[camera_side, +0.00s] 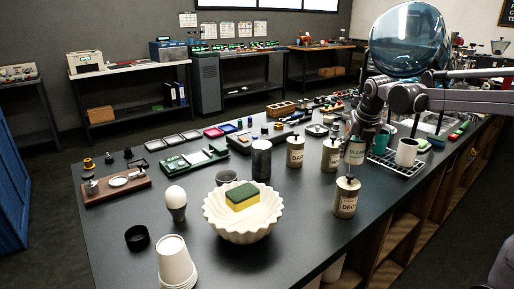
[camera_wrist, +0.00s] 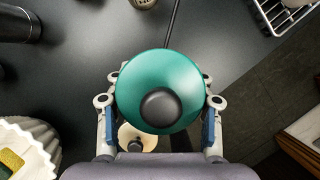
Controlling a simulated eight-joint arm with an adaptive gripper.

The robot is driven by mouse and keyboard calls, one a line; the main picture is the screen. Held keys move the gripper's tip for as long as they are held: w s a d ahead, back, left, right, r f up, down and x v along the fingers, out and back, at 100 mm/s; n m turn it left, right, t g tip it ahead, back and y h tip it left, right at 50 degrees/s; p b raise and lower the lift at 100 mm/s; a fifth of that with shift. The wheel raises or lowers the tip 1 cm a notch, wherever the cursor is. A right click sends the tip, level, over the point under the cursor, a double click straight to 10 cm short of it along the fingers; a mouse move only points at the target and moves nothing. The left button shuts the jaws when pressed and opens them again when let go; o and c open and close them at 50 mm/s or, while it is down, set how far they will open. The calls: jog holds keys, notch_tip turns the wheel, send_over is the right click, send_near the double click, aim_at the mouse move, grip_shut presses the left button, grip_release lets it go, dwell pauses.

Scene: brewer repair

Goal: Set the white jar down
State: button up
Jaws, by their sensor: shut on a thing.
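My gripper (camera_side: 362,132) is shut on a jar (camera_side: 355,154) with a pale body and a green-lettered label reading roughly "CLEA". In the wrist view, my gripper (camera_wrist: 160,101) has a finger on each side of the jar's round teal lid (camera_wrist: 185,78), which has a black knob. The jar looks upright and raised above the counter. A cream jar labelled "DEC…" (camera_side: 345,202) stands just below and in front of it; its lid (camera_wrist: 129,136) shows partly under the held jar. I cannot tell the gap between them. The held jar's base is hard to see.
A jar labelled "DARK" (camera_side: 295,157) and another cream jar (camera_side: 330,160) stand to the left. A fluted white bowl (camera_side: 240,228) holds a sponge (camera_side: 242,196). A wire rack (camera_side: 395,165) with mugs is at right. The dark counter (camera_side: 300,220) is bare between bowl and jars.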

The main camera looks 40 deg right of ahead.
send_over(306, 187)
jog(key=s, duration=0.1)
jog(key=f, duration=0.7)
jog(key=shift+s+a, duration=0.15)
jog(key=shift+a, duration=0.25)
jog(key=shift+f, duration=2)
jog(key=shift+f, duration=0.15)
jog(key=o, duration=1.3)
